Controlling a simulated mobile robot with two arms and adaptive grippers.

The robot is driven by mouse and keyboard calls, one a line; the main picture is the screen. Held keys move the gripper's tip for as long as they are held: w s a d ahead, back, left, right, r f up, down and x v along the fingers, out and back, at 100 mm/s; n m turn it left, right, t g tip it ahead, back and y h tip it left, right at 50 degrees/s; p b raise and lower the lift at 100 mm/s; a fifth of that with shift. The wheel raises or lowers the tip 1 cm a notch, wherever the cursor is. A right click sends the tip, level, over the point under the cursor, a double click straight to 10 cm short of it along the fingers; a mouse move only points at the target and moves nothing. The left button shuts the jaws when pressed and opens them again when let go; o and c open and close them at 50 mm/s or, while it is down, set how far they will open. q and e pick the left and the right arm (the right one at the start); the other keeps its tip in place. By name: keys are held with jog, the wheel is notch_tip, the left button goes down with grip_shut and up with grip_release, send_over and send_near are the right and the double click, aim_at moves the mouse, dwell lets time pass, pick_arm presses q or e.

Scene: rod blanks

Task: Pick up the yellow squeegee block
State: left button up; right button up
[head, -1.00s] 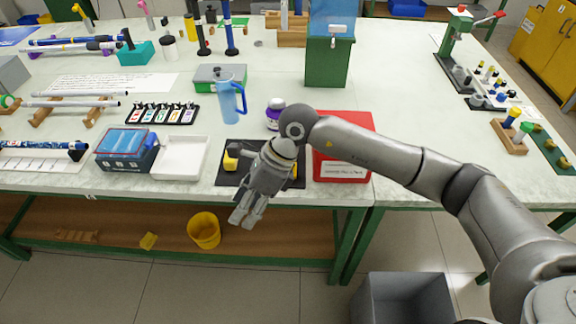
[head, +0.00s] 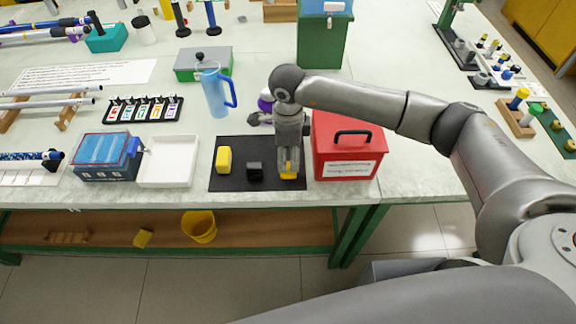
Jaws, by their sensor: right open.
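My right gripper (head: 289,168) points down over the right part of a black mat (head: 235,184). It is open, with its fingers at a yellow block (head: 289,176) that they partly hide. I cannot tell whether they touch it. Another yellow block (head: 223,160) stands at the mat's left, with a small black block (head: 255,172) between the two. I cannot tell from their shapes which yellow block is the squeegee block. My left gripper is not in view.
A red box (head: 347,150) with a black handle stands close to the right of the gripper. A white tray (head: 168,161) is left of the mat. A blue jug (head: 214,93) stands behind. A yellow bucket (head: 199,228) and a yellow piece (head: 143,238) are on the lower shelf.

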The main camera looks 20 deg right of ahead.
aim_at(288, 164)
jog(key=shift+f, duration=0.3)
jog(key=shift+w+f+p, duration=0.1)
jog(key=shift+f+p, duration=0.25)
notch_tip(288, 164, down, 4)
jog(key=shift+d+r+p, duration=0.1)
jog(key=shift+r+p, duration=0.05)
jog(key=shift+p, duration=0.6)
jog(key=shift+f, duration=0.45)
jog(key=shift+w, duration=0.1)
jog(key=shift+c, duration=1.3)
jog(key=c, duration=0.5)
grip_shut()
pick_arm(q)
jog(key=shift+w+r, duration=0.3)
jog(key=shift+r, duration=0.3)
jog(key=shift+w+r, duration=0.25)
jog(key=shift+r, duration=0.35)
